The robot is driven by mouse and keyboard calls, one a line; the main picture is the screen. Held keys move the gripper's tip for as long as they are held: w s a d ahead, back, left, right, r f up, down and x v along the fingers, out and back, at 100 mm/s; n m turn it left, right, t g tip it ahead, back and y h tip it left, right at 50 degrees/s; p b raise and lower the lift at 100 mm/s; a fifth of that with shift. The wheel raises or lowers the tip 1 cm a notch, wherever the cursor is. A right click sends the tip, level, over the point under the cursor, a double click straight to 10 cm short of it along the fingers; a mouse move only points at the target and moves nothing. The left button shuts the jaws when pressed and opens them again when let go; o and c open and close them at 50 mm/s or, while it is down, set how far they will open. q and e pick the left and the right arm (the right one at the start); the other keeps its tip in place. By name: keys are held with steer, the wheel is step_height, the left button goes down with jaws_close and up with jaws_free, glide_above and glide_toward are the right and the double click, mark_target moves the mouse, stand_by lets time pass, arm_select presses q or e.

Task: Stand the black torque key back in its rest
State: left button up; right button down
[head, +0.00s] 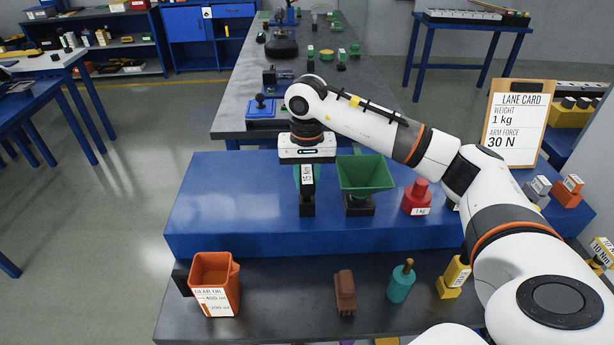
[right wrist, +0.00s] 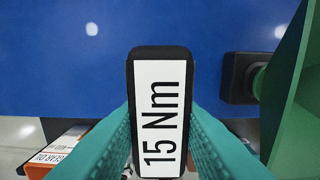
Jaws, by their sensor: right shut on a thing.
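The black torque key (head: 307,190) stands upright over the blue raised platform, with a white "15 Nm" label facing me. My right gripper (head: 304,174) is shut on it from above, with teal fingers on both sides. In the right wrist view the key (right wrist: 160,62) sits between the two teal fingers (right wrist: 160,140). A black block-like part shows at the key's lower end, at the platform surface. I cannot tell whether this is the key's own foot or its rest. My left gripper is not in view.
A green hopper (head: 365,174) on a black base stands close right of the key. A red 1 kg weight (head: 417,196) is further right. An orange jug (head: 214,278), a brown block (head: 345,292) and a teal piece (head: 401,283) stand in front. The platform's left (head: 225,195) is clear.

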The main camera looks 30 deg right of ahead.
steer(key=shift+f, duration=0.2)
steer(key=c, duration=1)
jaws_free()
steer(key=shift+r, duration=0.1)
step_height(320, 180, up, 7)
steer(key=shift+r+b, duration=0.1)
steer(key=shift+b, duration=0.7)
steer(key=shift+r+p, duration=0.4)
steer(key=shift+r, duration=2)
steer(key=shift+f, duration=0.1)
